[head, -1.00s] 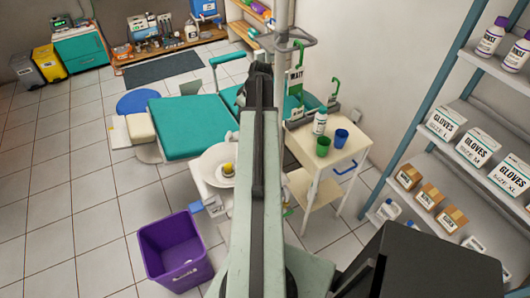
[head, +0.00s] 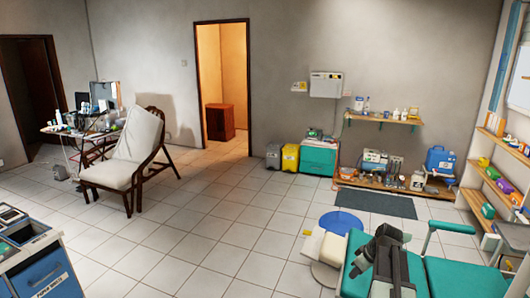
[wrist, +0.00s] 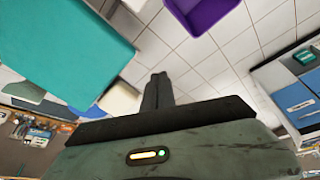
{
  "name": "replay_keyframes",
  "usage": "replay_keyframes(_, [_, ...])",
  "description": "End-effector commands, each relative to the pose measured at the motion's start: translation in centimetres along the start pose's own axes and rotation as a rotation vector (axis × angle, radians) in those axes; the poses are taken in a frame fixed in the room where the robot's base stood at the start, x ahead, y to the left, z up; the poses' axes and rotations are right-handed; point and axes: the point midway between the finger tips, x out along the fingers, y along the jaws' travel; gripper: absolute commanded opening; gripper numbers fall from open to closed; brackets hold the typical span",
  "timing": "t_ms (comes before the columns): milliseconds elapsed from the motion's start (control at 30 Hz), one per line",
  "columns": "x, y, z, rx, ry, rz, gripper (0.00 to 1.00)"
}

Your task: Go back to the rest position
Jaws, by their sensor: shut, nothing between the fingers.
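My gripper (head: 388,238) shows at the lower right of the head view, in front of the teal treatment chair (head: 440,275). In the wrist view my gripper (wrist: 158,78) is at the middle, its dark fingers together with nothing between them. Below it in that view are floor tiles, with the teal chair (wrist: 65,45) at the upper left. The rest of my arm is mostly outside the head view.
A purple bin (wrist: 205,12) shows at the top of the wrist view. A blue cabinet (head: 40,270) stands at the lower left, and a reclining chair (head: 128,155) stands further back. Shelves (head: 490,180) line the right wall. The middle floor is open.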

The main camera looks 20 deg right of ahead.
Motion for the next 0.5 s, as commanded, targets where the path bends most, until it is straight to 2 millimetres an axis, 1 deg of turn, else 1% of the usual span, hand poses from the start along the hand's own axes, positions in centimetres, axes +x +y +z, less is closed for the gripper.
replay_keyframes(33, [1.2,-3.8,-2.8,-0.060,-0.013,-0.025,0.00])
replay_keyframes(67, [1.8,-6.0,-4.3,-0.088,-0.022,-0.039,0.00])
replay_keyframes(100, [2.6,-8.9,-6.0,-0.123,-0.036,-0.057,0.00])
replay_keyframes(167, [3.6,-13.4,-8.2,-0.163,-0.060,-0.080,0.00])
replay_keyframes(200, [4.2,-16.2,-9.2,-0.183,-0.078,-0.091,0.00])
replay_keyframes(267, [4.8,-20.3,-10.4,-0.203,-0.105,-0.107,0.00])
replay_keyframes(300, [5.1,-22.8,-11.0,-0.211,-0.125,-0.113,0.00])
replay_keyframes(333, [5.3,-24.6,-11.3,-0.214,-0.139,-0.117,0.00])
replay_keyframes(367, [5.4,-26.4,-11.5,-0.214,-0.154,-0.118,0.00])
replay_keyframes(400, [5.5,-28.6,-11.6,-0.209,-0.175,-0.119,0.00])
replay_keyframes(433, [5.6,-30.2,-11.6,-0.203,-0.192,-0.118,0.00])
replay_keyframes(467, [5.6,-31.8,-11.5,-0.192,-0.209,-0.114,0.00])
replay_keyframes(500, [5.6,-33.8,-11.1,-0.169,-0.235,-0.104,0.00])
